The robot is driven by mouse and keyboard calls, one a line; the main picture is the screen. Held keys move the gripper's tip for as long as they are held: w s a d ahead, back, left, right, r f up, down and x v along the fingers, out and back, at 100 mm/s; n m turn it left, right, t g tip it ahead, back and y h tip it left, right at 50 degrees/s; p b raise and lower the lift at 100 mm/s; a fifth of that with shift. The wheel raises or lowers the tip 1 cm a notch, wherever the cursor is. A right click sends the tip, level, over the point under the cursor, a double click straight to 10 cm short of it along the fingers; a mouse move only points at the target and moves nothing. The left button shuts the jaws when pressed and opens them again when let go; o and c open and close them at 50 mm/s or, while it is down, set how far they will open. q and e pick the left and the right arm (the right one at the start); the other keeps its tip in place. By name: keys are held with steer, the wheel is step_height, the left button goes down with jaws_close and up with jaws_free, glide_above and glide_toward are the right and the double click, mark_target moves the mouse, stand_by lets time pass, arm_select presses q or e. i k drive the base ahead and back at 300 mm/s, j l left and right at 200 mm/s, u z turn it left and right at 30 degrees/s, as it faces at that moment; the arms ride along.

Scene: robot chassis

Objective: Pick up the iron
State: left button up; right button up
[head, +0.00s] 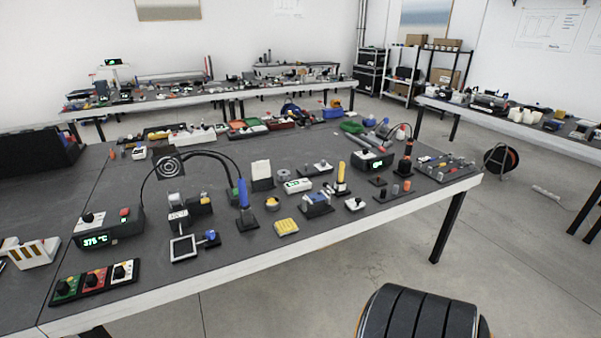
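Several upright tools that look like soldering irons stand on the dark workbench (225,265). One has a blue handle (243,193) and stands in a dark base near the front edge, with a black cable arching behind it. One has a yellow handle (341,172) and stands right of the middle. A black and orange one (405,165) stands farther right, beside a station with a green display. I cannot tell which is the task's iron. Neither of my grippers shows in the view.
A station reading about 375 (110,232) sits at the left, near a strip of colored knob modules (95,280). A yellow block (286,227) and small parts crowd the bench. More benches stand behind and right. The floor in front (290,300) is mostly clear.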

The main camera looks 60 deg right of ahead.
mark_target(244, 205)
steer(key=z, duration=1.3)
